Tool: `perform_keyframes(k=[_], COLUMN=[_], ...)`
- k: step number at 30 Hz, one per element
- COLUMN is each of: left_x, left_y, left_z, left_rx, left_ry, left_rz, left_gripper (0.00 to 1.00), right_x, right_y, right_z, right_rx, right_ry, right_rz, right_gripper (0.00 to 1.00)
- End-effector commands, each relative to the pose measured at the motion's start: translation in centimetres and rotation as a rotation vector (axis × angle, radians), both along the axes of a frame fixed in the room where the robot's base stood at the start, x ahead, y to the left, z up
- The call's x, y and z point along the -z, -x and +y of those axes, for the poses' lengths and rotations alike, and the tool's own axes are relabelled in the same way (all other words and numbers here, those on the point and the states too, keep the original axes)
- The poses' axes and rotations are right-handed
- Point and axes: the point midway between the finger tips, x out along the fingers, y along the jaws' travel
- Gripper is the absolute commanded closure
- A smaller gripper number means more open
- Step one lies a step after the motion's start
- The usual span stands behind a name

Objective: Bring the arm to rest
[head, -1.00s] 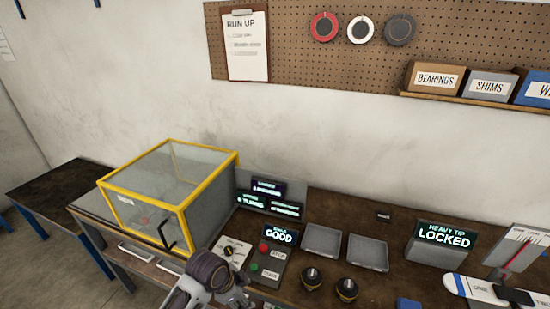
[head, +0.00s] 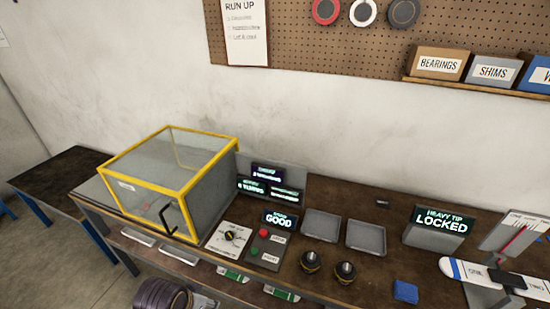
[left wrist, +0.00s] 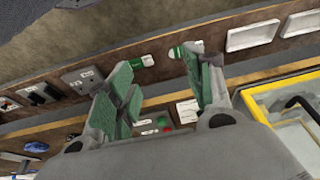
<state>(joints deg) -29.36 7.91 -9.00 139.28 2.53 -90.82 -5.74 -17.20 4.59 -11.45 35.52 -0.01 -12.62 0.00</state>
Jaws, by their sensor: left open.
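My left gripper (left wrist: 163,80) is open and empty in the left wrist view, its two green-padded fingers spread apart. Part of my left arm (head: 163,294) shows at the bottom edge of the head view, in front of the bench and below its front edge. The gripper itself cannot be made out in the head view. My right gripper is in neither view.
The bench holds a yellow-framed clear box (head: 163,173), a dial panel (head: 229,237), a panel with red and green buttons (head: 264,247), two grey trays (head: 321,225), two dark knobs (head: 310,262) and a blue block (head: 405,291). Floor (head: 90,285) is clear at left.

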Motion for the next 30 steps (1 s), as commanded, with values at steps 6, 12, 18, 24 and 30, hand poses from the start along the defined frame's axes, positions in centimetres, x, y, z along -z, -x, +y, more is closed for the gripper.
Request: perform_keyframes(k=[6,12,18,24,30], left_x=[-0.2,0.1,2.1,4.5,8.2], left_y=[1.1,1.6,1.1,0.6,0.2], left_z=[1.3,2.1,2.0,1.9,1.8], left_rx=[-0.094,-0.152,-0.149,-0.147,-0.145], left_ry=[-0.001,-0.005,-0.006,-0.006,-0.007], left_rz=[0.005,0.008,0.015,0.021,0.035], left_gripper=[0.48,0.48,0.48,0.48,0.48], right_x=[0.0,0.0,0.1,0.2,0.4], right_y=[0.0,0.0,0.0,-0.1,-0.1], right_z=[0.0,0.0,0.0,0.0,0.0], right_rx=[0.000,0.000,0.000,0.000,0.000], right_ry=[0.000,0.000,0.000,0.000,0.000], right_rz=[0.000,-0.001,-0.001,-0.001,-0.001], right_gripper=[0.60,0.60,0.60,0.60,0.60])
